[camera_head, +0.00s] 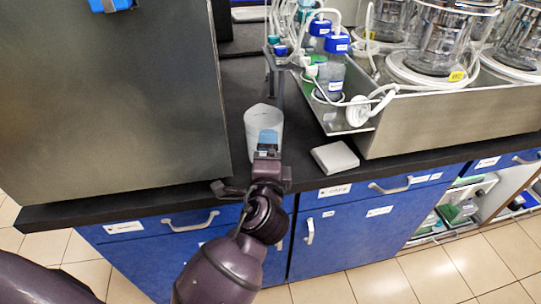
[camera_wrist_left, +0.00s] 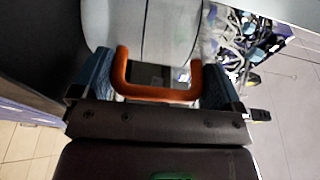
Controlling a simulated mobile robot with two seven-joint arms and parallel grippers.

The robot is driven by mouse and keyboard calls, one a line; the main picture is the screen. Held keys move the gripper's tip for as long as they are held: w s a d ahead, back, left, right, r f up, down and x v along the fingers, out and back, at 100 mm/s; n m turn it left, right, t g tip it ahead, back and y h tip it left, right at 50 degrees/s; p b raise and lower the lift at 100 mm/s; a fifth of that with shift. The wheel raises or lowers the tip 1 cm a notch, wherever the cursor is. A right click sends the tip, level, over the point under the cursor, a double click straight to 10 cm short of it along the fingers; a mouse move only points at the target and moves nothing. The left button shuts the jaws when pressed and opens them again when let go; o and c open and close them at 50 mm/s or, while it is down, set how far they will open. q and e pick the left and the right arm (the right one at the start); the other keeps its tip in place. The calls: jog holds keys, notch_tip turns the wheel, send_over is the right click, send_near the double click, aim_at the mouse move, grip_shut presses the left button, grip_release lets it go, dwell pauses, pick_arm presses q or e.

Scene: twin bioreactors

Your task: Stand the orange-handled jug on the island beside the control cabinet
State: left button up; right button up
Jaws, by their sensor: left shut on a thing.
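The pale, translucent jug (camera_head: 263,119) is upright over the black worktop of the island (camera_head: 240,92), just right of the big grey control cabinet (camera_head: 105,100). I cannot tell whether its base touches the worktop. Its orange handle (camera_wrist_left: 156,94) shows in the left wrist view, with the jug's pale wall (camera_wrist_left: 150,28) behind it. My left gripper (camera_head: 268,140) comes from the front edge and is shut on the handle, its blue fingers (camera_wrist_left: 158,78) on either side of it. In the head view the gripper hides the handle. My right gripper is not in view.
A flat light box (camera_head: 335,157) lies on the worktop right of the jug. A steel tray (camera_head: 450,118) with glass vessels and blue-capped bottles (camera_head: 332,72) stands further right. Blue drawers (camera_head: 355,225) are below the edge. Some worktop behind the jug is clear.

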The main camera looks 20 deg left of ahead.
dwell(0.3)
pick_arm(q)
jog(key=shift+f, duration=0.15)
jog(key=o, duration=0.8)
